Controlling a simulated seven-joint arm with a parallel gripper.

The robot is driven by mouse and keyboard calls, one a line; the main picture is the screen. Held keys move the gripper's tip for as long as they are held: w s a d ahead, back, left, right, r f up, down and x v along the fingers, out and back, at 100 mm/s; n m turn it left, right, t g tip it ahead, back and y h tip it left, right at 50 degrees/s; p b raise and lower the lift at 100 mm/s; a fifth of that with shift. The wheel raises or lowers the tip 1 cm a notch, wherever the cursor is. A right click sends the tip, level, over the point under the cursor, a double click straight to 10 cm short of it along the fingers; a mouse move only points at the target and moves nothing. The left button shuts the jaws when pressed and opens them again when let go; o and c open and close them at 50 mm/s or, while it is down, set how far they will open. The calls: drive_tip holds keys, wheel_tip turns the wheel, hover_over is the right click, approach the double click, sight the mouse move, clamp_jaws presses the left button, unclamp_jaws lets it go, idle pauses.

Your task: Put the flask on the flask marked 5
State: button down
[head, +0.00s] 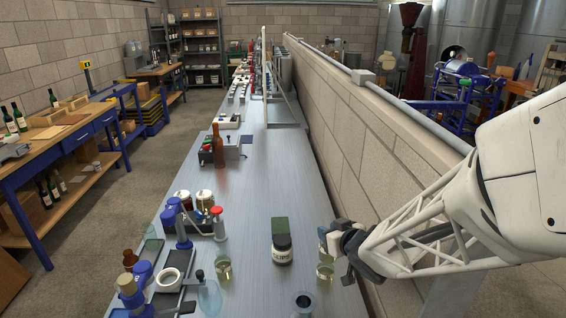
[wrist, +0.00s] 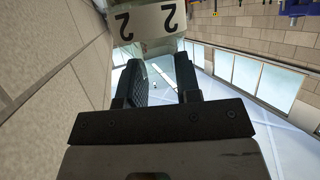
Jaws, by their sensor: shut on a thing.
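A small glass flask (head: 323,234) with yellowish content is held by my gripper (head: 338,246) at the right side of the steel bench. In the wrist view a flask with a white label marked 2 (wrist: 146,20) shows at the fingertips of my gripper (wrist: 162,72). A second similar flask (head: 325,273) shows just below the held one in the head view. Whether the two touch is too small to tell. A third similar flask (head: 223,268) stands further left on the bench. No 5 is readable on any flask.
A block wall (head: 375,150) runs along the right. The bench middle (head: 265,185) is clear.

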drive_tip(key=shift+f, duration=0.25)
drive_tip(key=c, duration=0.8)
unclamp_jaws()
drive_tip(key=shift+r, duration=0.15)
drive_tip(key=shift+s+r, duration=0.1)
drive_tip(key=shift+r, duration=0.05)
drive_tip(key=v, duration=0.7)
drive_tip(key=shift+s+d, duration=0.1)
drive_tip(key=shift+d, duration=0.1)
